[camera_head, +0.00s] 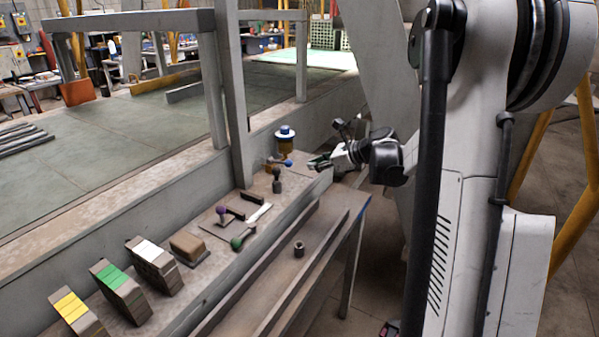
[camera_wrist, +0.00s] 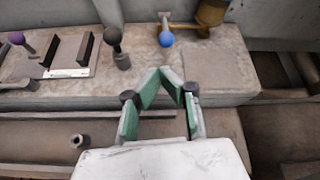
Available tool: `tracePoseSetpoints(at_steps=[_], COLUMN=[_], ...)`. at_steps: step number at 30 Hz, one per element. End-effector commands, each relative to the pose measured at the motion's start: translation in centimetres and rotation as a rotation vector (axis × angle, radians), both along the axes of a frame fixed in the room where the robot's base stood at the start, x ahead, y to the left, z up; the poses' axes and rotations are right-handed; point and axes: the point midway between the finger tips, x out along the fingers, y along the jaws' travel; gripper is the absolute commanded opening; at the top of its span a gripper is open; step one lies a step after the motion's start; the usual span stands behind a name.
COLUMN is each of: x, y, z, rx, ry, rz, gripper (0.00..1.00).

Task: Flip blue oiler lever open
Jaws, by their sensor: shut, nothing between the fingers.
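The oiler (camera_head: 284,142) has a blue and white top and a yellowish body, and stands at the far end of the ledge. Its lever ends in a blue ball (camera_head: 288,164). In the wrist view the blue ball (camera_wrist: 166,40) sits at the near end of the lever, left of the brass-coloured oiler body (camera_wrist: 211,12), whose top is cut off. My gripper (camera_wrist: 161,74) has green pads and is shut and empty. It is below the blue ball in the wrist view, apart from it. In the head view my gripper (camera_head: 318,162) is right of the ball.
A dark ball-topped lever (camera_wrist: 113,38) stands left of the blue ball. A purple-knobbed lever (camera_head: 221,210) and a green-knobbed lever (camera_head: 237,243) are farther along the ledge. A metal nut-like piece (camera_head: 298,248) lies on the lower shelf. A grey post (camera_head: 236,100) rises behind the ledge.

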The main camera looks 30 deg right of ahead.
Motion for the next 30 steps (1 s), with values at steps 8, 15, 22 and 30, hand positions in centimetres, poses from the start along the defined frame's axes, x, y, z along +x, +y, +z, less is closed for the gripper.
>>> tracePoseSetpoints(at_steps=[8,15,22,30], x=[0.3,0.4,1.7,5.3], y=[-1.1,-1.0,-0.2,1.7], z=[-0.6,-0.6,-1.6,-3.8], rx=[0.051,0.049,0.049,0.047], ry=[0.004,0.004,0.004,0.004], rz=[-0.029,-0.028,-0.024,-0.025], gripper=[0.0,0.0,0.0,0.0])
